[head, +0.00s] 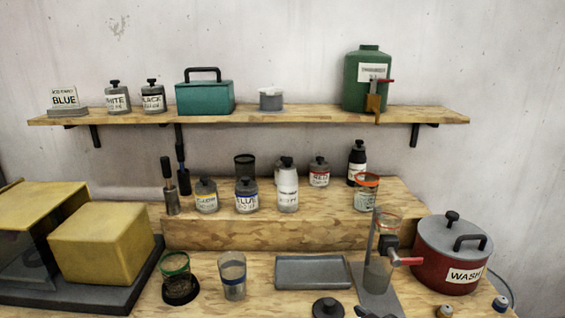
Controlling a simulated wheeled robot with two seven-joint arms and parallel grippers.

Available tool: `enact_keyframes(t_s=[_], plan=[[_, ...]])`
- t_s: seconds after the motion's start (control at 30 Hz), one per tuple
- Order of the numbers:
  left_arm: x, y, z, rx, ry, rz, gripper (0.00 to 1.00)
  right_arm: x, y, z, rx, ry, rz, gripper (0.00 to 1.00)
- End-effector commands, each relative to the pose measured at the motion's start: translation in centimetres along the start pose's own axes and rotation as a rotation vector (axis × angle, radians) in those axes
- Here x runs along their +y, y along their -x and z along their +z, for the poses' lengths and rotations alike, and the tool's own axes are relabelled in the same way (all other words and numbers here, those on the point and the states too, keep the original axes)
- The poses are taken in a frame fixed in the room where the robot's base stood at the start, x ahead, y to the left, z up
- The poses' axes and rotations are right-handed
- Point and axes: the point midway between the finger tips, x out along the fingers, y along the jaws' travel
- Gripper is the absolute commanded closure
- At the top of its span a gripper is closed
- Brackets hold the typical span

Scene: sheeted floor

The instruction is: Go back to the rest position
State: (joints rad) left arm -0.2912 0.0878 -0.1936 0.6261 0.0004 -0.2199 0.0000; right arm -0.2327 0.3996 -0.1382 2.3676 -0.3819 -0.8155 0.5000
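Neither of my grippers can be made out in the head view. No arm of mine shows clearly either. The head view looks over a wooden workbench (235,299) with a raised wooden step (240,232) and a wall shelf (215,118) above it.
A yellow box (103,245) stands at left. A green-rimmed jar (177,280), a glass beaker (232,278), a grey tray (312,271), a stand (377,275) and a red WASH pot (450,258) line the bench. Labelled jars, including BLUE (246,200), stand on the step.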

Motion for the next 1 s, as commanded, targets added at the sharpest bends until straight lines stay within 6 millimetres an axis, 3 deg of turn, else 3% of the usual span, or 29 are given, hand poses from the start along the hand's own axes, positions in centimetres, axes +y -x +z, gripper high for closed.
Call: enact_keyframes(t_s=[0.3, 0.63, 0.87, 1.0], plan=[[1.3, 0.0, 1.2, -0.018, -0.004, 0.016, 0.64, 1.6, 4.2, 10.7, -0.445, -0.096, 0.17, 0.45], [1.3, 0.0, 1.1, -0.016, -0.005, 0.016, 0.64, -0.6, 10.9, 19.2, -0.87, -0.203, 0.138, 0.45], [1.2, 0.0, 0.9, -0.014, -0.003, 0.015, 0.64, -0.3, 6.2, 24.9, -0.881, -0.194, 0.136, 0.45], [1.1, 0.0, 0.8, -0.011, -0.002, 0.013, 0.64, -0.6, 3.8, 29.3, -0.899, -0.195, 0.13, 0.45]])
